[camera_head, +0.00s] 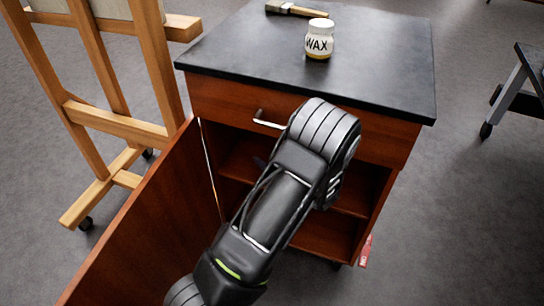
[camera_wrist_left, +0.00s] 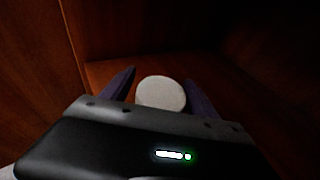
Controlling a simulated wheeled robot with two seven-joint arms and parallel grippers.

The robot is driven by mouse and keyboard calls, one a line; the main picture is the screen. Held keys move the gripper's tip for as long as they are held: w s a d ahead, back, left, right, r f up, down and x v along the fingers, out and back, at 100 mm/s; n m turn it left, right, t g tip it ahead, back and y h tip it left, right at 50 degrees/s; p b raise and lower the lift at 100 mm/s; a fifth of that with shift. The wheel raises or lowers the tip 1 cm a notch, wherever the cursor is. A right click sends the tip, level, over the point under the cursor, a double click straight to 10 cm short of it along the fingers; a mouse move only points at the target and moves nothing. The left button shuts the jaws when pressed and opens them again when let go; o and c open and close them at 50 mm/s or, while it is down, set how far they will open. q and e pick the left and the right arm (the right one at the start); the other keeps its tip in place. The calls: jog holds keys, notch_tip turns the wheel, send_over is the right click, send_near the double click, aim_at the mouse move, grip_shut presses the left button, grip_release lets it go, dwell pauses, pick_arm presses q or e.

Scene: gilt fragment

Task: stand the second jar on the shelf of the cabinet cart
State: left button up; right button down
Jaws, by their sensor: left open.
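The cabinet cart (camera_head: 390,75) stands with its wooden door (camera_head: 150,225) swung open to the left. A white jar labelled WAX (camera_head: 318,40) stands upright on its black top. My left arm reaches into the open cabinet and hides much of the shelf (camera_head: 351,198). In the left wrist view my left gripper (camera_wrist_left: 160,80) is open inside the cabinet, one purple finger on each side of a jar with a round, pale lid (camera_wrist_left: 161,93). That jar looks upright on the shelf; its lower part is hidden. My right gripper is not in view.
A brush (camera_head: 296,9) lies at the back of the cart top. A drawer with a metal handle (camera_head: 268,123) is above the opening, close to my arm. A wooden easel (camera_head: 120,125) stands at the left.

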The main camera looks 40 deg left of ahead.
pick_arm(q)
jog(key=shift+r, duration=0.2)
jog(key=p+v, duration=0.2)
jog(key=v, duration=0.9)
jog(key=shift+p, duration=0.3)
jog(key=shift+s+d+r, duration=0.1)
jog(key=shift+s+d, duration=0.1)
jog(key=shift+d, duration=0.3)
